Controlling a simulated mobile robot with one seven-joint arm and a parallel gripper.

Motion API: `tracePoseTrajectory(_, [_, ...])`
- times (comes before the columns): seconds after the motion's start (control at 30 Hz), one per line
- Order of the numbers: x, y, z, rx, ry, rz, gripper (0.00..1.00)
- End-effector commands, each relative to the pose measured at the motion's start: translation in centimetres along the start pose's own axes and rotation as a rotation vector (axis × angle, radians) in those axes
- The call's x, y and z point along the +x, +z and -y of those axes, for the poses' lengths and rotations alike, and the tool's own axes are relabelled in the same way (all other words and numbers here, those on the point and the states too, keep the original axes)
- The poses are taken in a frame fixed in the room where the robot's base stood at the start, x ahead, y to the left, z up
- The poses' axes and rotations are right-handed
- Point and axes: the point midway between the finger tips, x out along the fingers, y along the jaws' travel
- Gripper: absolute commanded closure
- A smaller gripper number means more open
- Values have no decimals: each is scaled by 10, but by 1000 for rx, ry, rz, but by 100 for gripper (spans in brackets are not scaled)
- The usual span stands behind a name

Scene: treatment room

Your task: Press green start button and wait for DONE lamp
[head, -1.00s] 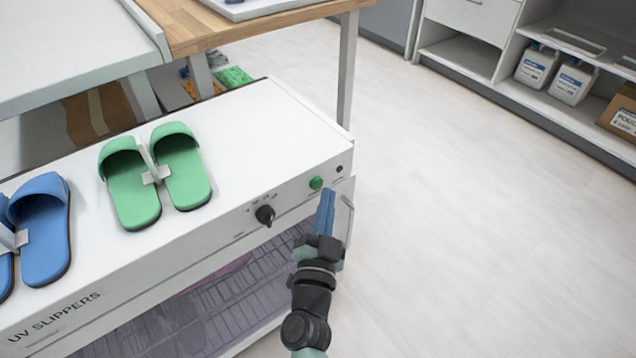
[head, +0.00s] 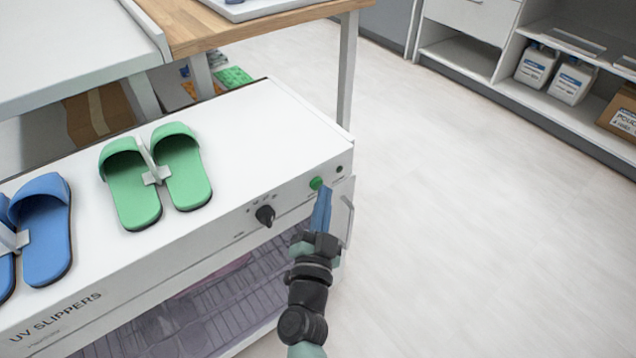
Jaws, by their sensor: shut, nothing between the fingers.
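The green start button (head: 316,183) is on the front panel of the white UV slippers cabinet (head: 265,120), near its right end. A small dark lamp (head: 339,169) sits to the right of the button and looks unlit. My gripper (head: 323,194) is shut and empty, with its blue fingertips just below the button. I cannot tell whether the tips touch the button. A black knob (head: 265,215) is on the panel to the left.
Green slippers (head: 155,178) and blue slippers (head: 40,230) stand on the cabinet top. The cabinet door (head: 347,212) shows at the right end, beside my gripper. A wooden table (head: 215,30) stands behind. The floor to the right is clear.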

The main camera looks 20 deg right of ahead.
Motion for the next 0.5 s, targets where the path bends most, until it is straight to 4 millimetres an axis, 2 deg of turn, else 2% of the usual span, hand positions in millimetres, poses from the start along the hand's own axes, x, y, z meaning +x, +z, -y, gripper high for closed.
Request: tracePoseTrajectory(0.5, [3, 3, 2, 0, 0, 1, 100])
